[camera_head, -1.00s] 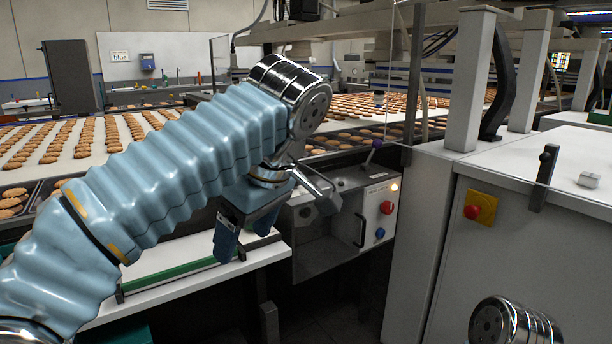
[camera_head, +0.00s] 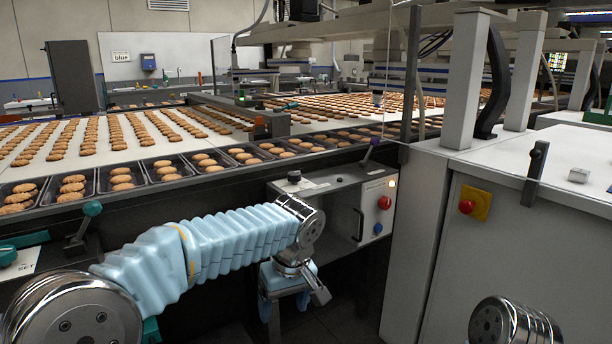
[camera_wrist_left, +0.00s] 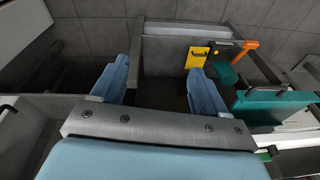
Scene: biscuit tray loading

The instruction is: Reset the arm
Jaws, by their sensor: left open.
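My left arm comes in from the lower left in the head view, in a light blue ribbed sleeve. Its gripper (camera_head: 287,302) hangs low in front of the conveyor, below the control box, with blue fingers pointing down. In the left wrist view the two blue fingers of the gripper (camera_wrist_left: 164,88) stand wide apart, with nothing between them. Of my right arm only a metal joint shows at the lower right of the head view; its gripper is out of view.
A row of dark biscuit trays (camera_head: 147,175) lines the conveyor's near edge. A control box (camera_head: 340,205) with a red button sits right of my left gripper. A white cabinet (camera_head: 530,260) stands at the right. The left wrist view shows a green box (camera_wrist_left: 275,107) and a yellow plate (camera_wrist_left: 197,57).

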